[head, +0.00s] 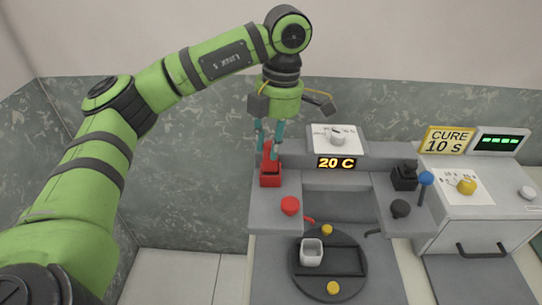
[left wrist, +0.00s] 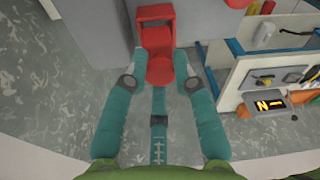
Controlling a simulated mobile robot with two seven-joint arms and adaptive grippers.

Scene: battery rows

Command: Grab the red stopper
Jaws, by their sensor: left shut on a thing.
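The red stopper (head: 270,179) stands upright at the left end of the grey machine's raised back ledge. It has a squarish base and a narrower upper part. In the left wrist view the red stopper (left wrist: 158,66) shows between the teal fingertips. My left gripper (head: 268,142) reaches down from above and is shut on the stopper's upper part. The fingers (left wrist: 166,84) hide its sides in the wrist view. I cannot tell if its base is clear of the ledge. My right gripper is not in view.
A round red knob (head: 290,205) sits just in front of the stopper. A white dial box (head: 338,139) stands close right of the gripper. Black and blue knobs stand further right, beside a CURE sign (head: 447,141).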

